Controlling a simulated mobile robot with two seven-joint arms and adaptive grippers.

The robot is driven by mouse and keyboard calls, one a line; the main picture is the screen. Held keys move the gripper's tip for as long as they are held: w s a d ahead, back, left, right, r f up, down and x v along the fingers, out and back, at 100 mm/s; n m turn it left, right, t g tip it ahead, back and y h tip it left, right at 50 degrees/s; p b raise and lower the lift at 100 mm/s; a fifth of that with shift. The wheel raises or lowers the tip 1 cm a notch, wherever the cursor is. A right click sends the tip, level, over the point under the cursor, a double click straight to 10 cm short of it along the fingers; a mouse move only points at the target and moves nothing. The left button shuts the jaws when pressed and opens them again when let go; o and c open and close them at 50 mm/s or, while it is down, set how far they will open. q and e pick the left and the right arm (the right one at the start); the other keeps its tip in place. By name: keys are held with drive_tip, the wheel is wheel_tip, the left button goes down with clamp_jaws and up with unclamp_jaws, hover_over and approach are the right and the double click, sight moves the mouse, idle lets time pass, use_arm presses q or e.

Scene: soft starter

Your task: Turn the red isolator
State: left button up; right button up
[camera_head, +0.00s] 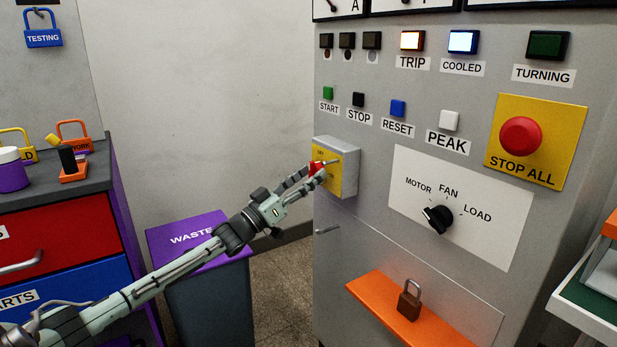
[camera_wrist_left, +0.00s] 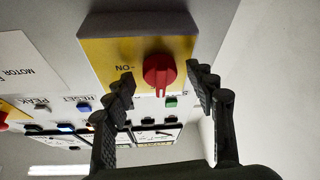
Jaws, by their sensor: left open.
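The red isolator knob (camera_wrist_left: 159,71) sits on a yellow plate (camera_wrist_left: 105,60) with an "ON" label, on a grey box on the panel's left side. In the head view the red isolator (camera_head: 316,167) is partly hidden by my left gripper (camera_head: 313,178). In the left wrist view my left gripper (camera_wrist_left: 163,88) is open, with one finger on each side of the knob. Gaps show between the fingers and the knob, so I see no grip on it. My right gripper is not in view.
A black rotary selector (camera_head: 438,219) and a red STOP ALL button (camera_head: 520,137) are on the panel to the right. A padlock (camera_head: 410,300) stands on an orange shelf (camera_head: 375,296) below. A purple-lidded waste bin (camera_head: 215,262) stands under my left arm.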

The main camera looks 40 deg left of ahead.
use_arm(q)
drive_tip(key=c, duration=1.2)
drive_tip(key=shift+o, duration=0.2)
